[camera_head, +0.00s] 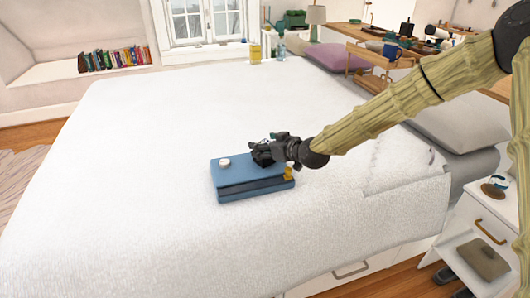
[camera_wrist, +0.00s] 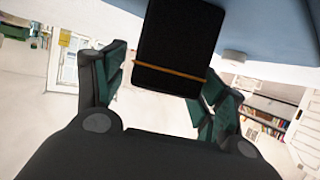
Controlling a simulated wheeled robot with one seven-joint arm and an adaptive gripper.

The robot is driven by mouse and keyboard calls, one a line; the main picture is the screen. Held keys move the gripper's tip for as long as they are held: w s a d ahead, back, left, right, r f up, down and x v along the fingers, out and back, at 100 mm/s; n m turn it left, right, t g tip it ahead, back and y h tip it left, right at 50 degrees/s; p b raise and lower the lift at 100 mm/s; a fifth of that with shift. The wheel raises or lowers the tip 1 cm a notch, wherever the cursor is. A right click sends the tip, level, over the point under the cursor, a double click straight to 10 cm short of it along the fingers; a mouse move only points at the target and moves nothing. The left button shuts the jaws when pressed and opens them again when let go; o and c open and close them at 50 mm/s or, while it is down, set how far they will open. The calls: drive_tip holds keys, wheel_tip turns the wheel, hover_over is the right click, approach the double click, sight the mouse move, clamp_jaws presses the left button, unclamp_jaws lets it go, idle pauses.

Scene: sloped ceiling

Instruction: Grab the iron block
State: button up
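A dark block (camera_wrist: 175,45) with a thin orange band shows large in the wrist view, against the blue box's surface; I take it to be the iron block. My gripper (camera_head: 268,151) is low over the blue box (camera_head: 235,172) on the bed. In the wrist view my gripper's fingers (camera_wrist: 162,85) are spread, one on each side of the block's lower end. A gap shows beside the left finger. The block overlaps part of the right finger, so contact there is unclear. In the head view the block cannot be told apart from my dark gripper.
A small white round item (camera_head: 224,162) lies on the blue box, left of my gripper. A small yellow item (camera_head: 288,173) is at its right end. The white bed (camera_head: 130,190) is clear around the box. A nightstand (camera_head: 480,225) stands at right.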

drive_tip(key=shift+a, duration=0.25)
drive_tip(key=c, duration=0.6)
drive_tip(key=shift+r, duration=0.1)
clamp_jaws()
